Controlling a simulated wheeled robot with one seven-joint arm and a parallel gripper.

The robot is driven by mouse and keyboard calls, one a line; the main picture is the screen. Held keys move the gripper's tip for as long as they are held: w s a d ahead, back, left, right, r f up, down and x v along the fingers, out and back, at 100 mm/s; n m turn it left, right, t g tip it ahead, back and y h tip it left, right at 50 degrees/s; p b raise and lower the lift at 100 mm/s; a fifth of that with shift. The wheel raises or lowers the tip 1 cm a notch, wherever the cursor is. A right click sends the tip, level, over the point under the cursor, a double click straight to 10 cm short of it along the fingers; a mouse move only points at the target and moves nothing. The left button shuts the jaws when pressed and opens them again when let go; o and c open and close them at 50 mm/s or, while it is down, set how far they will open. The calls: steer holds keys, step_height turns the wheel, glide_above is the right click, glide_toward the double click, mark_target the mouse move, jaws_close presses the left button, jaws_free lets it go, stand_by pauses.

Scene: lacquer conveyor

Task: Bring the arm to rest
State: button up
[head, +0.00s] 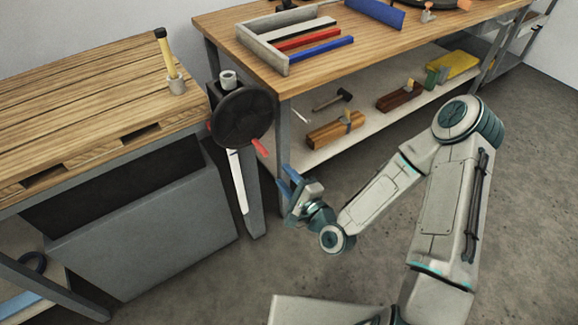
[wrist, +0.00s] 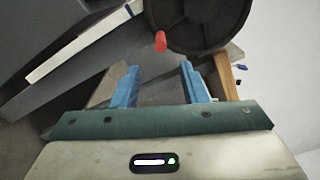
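My gripper (head: 291,188) hangs in the air in front of the gap between the two workbenches, below and right of a black round disc (head: 242,117). In the wrist view my gripper's two blue fingers (wrist: 158,88) stand apart with nothing between them, so it is open and empty. The disc (wrist: 200,18) and a red handle (wrist: 160,41) show beyond the fingertips in the wrist view. The red handle also shows in the head view (head: 259,147). My arm is bent, with its elbow raised at the right of the head view.
The right workbench (head: 330,60) bears a tray (head: 276,58) and coloured bars. Its lower shelf (head: 310,158) holds wooden planes (head: 336,131). Bare floor (head: 535,200) lies at the right.

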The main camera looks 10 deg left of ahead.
steer(key=d+r+n+g+h+p, duration=0.7)
steer(key=d+r+n+h+p, duration=0.4)
steer(key=d+r, duration=0.5)
steer(key=s+d+r+n+g+p, duration=0.1)
steer(key=s+d+r+p, duration=0.1)
steer(key=s+r, duration=0.6)
steer(key=s+d+r+n+g+h+p, duration=0.1)
steer(key=s+d+r+g+p, duration=0.1)
steer(key=s+d+r, duration=0.3)
steer(key=s+r, duration=0.3)
steer(key=r, duration=0.1)
steer(key=shift+r+n, duration=0.4)
